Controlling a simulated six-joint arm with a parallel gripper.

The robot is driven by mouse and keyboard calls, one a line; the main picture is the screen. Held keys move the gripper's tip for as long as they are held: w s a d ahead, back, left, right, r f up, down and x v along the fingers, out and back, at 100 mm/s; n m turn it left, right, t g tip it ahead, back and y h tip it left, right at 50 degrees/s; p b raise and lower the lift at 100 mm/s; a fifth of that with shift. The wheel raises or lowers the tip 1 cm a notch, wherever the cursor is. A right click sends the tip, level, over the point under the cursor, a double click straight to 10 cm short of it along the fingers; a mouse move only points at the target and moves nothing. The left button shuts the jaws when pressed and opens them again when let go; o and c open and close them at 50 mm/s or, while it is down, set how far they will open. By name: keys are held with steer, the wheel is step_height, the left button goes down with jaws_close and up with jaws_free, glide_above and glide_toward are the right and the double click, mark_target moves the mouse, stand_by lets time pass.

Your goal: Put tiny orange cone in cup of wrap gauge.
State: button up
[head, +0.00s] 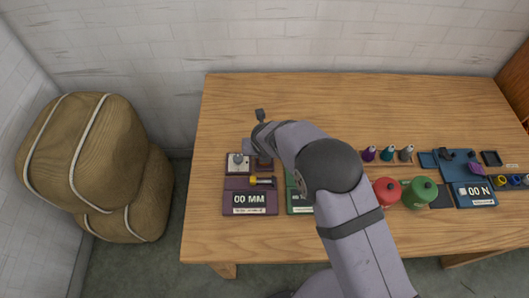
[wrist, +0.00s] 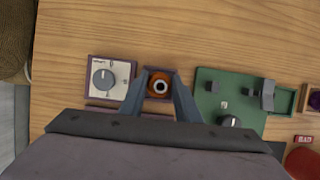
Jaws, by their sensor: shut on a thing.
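The tiny orange cone (wrist: 160,84) shows from above in the wrist view as an orange ring with a dark centre. My gripper (wrist: 160,80) is shut on it, one grey finger on each side. The cone lines up with the small square brown cup (wrist: 151,71) of the wrap gauge; I cannot tell whether it is above the cup or inside it. The purple wrap gauge (head: 231,184) has a "00 MM" display and a white dial plate (wrist: 99,88) left of the cup.
A green device (wrist: 211,105) stands close to the right of the cup. Farther right are red (head: 387,191) and green (head: 420,193) containers, several small cones on a rack (head: 388,162), and a blue device (head: 474,194). The table (head: 300,100) is clear at the back.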

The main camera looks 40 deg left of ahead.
steer(key=shift+f, duration=0.45)
stand_by(1.0)
steer(key=o, duration=1.5)
steer(key=shift+r, duration=0.1)
steer(key=shift+r+p, duration=3.6)
steer(key=shift+r, duration=0.05)
